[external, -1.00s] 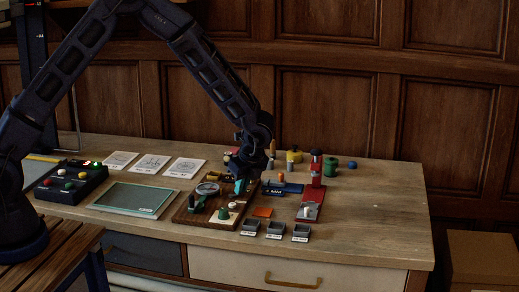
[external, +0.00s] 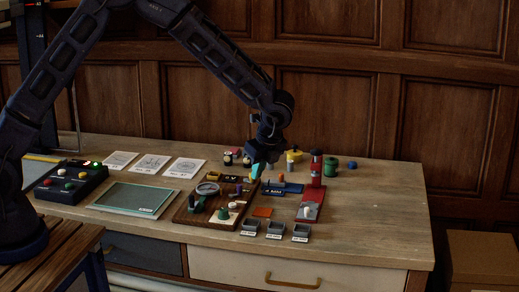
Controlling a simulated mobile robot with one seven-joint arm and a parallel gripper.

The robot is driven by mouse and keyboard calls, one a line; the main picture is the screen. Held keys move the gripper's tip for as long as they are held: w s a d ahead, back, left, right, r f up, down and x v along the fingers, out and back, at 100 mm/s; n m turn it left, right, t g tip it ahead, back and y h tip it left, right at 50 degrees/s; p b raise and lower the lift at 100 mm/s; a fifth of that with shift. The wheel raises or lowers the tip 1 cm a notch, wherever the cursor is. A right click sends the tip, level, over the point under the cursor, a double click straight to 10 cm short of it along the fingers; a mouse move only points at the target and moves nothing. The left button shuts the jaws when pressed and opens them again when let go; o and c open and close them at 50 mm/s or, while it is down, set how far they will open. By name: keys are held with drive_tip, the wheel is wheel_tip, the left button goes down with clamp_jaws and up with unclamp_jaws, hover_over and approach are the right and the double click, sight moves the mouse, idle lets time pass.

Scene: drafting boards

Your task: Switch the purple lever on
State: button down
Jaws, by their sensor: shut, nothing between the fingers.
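The purple lever (external: 238,188) is a small upright shape near the right edge of a brown wooden board (external: 186,217). It is too small to tell whether it is on or off. My gripper (external: 256,171) has cyan fingertips and points down. It is shut and empty. In the picture it is just above and to the right of the purple lever, apart from it.
The board also carries a round gauge (external: 207,189) and a green knob (external: 224,213). A blue block (external: 284,188) and a red stand (external: 313,195) are to its right. Small grey bins (external: 276,230) line the front.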

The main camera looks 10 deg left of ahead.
drive_tip(key=shift+v, duration=1.25)
drive_tip(key=w+a+r+n, duration=0.1)
drive_tip(key=a+r+n, duration=0.3)
drive_tip(key=a+r, duration=0.5)
drive_tip(key=w+a+r+n+h, duration=0.15)
drive_tip(key=a+r+n, duration=0.3)
drive_tip(key=a, duration=0.85)
drive_tip(key=w+a+r+n, duration=0.1)
drive_tip(key=a+r+n, duration=0.2)
drive_tip(key=a+r, duration=0.6)
drive_tip(key=s+a+r+n+h, duration=0.1)
drive_tip(key=s+a+r+n, duration=0.2)
drive_tip(key=a, duration=0.6)
drive_tip(key=s+a+r+n, duration=0.1)
drive_tip(key=s+a+n, duration=0.35)
drive_tip(key=a, duration=0.35)
drive_tip(key=s+a+n+t+h, duration=0.1)
drive_tip(key=s+a+n+t, duration=0.1)
drive_tip(key=s+a+n, duration=0.4)
drive_tip(key=s+a, duration=0.3)
drive_tip(key=s, duration=0.3)
drive_tip(key=shift+s+f, duration=0.25)
drive_tip(key=shift+f, duration=0.1)
